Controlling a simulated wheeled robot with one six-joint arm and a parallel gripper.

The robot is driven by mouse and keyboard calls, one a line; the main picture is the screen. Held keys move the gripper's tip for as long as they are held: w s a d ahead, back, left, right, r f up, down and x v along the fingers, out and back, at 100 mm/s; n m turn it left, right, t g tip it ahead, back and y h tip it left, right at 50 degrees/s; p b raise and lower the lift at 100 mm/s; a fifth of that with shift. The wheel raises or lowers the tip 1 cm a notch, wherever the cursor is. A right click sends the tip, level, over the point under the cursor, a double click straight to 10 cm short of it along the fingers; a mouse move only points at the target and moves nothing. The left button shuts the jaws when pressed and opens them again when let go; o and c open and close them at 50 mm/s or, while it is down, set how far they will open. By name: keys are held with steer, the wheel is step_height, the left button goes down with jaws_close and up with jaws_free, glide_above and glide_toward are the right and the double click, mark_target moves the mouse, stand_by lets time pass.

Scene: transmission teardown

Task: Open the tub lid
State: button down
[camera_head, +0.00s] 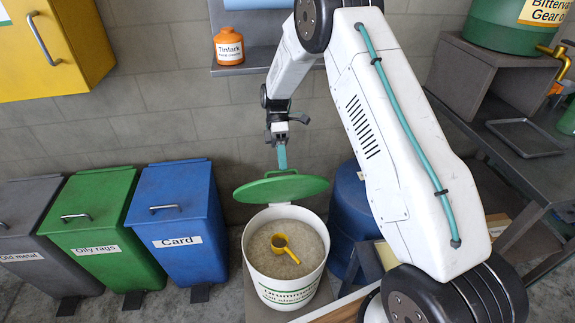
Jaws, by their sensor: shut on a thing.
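The white tub (287,275) stands on a grey surface near the bottom middle. It is full of pale granules, and a yellow scoop (286,248) lies on them. The round green tub lid (280,189) is raised over the tub's back rim and tilted, so most of the tub's mouth is uncovered. My gripper (282,160) is above the middle of the lid, pointing down, and is shut on it at the top. The exact grip is small and hard to make out. Whether the lid's lower edge touches the rim I cannot tell.
Blue "Card" (178,215), green "Oily rags" (98,225) and grey (45,235) bins stand left of the tub. A blue drum (347,215) is close on its right, partly behind my arm. A shelf (243,68) with an orange bottle (229,46) is above. A dark bench (490,100) is at right.

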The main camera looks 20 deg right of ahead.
steer(key=shift+w+d+f, duration=0.1)
steer(key=shift+w+f, duration=0.25)
steer(key=c, duration=1.5)
jaws_free()
steer(key=shift+w+f, duration=0.1)
